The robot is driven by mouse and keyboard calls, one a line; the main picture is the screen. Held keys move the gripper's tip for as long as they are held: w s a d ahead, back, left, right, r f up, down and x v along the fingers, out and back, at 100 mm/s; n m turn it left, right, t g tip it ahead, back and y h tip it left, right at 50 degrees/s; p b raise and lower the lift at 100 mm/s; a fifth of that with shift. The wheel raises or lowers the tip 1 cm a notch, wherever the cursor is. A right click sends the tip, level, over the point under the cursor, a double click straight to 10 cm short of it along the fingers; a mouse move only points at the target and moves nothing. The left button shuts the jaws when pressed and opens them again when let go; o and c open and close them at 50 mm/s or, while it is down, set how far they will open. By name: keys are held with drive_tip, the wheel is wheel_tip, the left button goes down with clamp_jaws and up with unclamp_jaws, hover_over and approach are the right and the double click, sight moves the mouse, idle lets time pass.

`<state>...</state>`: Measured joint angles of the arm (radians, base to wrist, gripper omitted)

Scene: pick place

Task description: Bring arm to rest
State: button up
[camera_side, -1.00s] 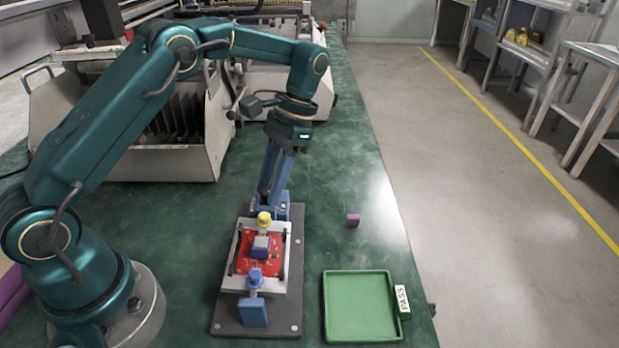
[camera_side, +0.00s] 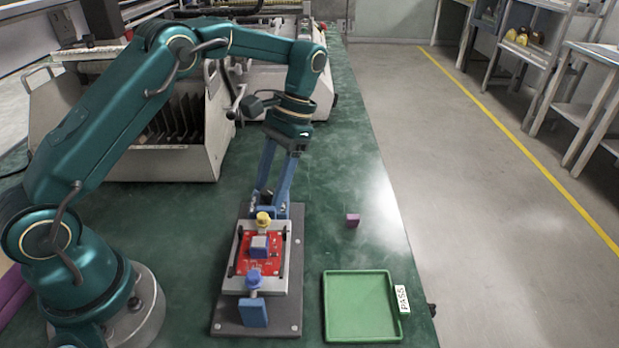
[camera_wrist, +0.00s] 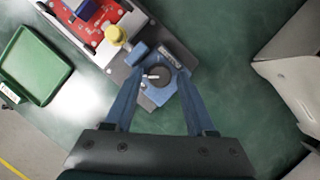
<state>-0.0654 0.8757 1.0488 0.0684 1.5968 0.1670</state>
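My gripper (camera_side: 270,199) points down over the far end of the dark fixture plate (camera_side: 228,318). In the wrist view my gripper (camera_wrist: 152,92) has its two blue fingers apart, with a blue clamp part with a dark round knob (camera_wrist: 157,76) seen between them. I cannot tell whether the fingers touch it. The fixture holds a red circuit board (camera_side: 247,268) with a grey and blue block (camera_side: 259,246) on it. A yellow knob (camera_side: 263,219) stands at the board's far edge and a blue knob (camera_side: 254,280) at its near edge.
An empty green tray (camera_side: 363,335) with a PASS label (camera_side: 402,299) lies right of the fixture. A small purple block (camera_side: 352,220) sits on the green table beyond it. A beige rack (camera_side: 165,160) stands at the back left.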

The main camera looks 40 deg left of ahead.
drive_tip(key=shift+t, duration=0.9)
drive_tip(key=r, duration=0.6)
drive_tip(key=shift+s+d+r, duration=0.1)
drive_tip(key=shift+d+r, duration=0.1)
drive_tip(key=shift+d, duration=0.1)
drive_tip(key=s+d+r+t, duration=0.1)
drive_tip(key=s+r+t, duration=0.2)
drive_tip(key=s+r, duration=0.3)
drive_tip(key=s+d+f+n+t, duration=0.1)
drive_tip(key=s+d+f+t, duration=0.1)
drive_tip(key=s+t, duration=0.3)
drive_tip(key=s, duration=0.3)
drive_tip(key=shift+f+h, duration=0.15)
drive_tip(key=shift+h, duration=0.15)
drive_tip(key=shift+a, duration=0.1)
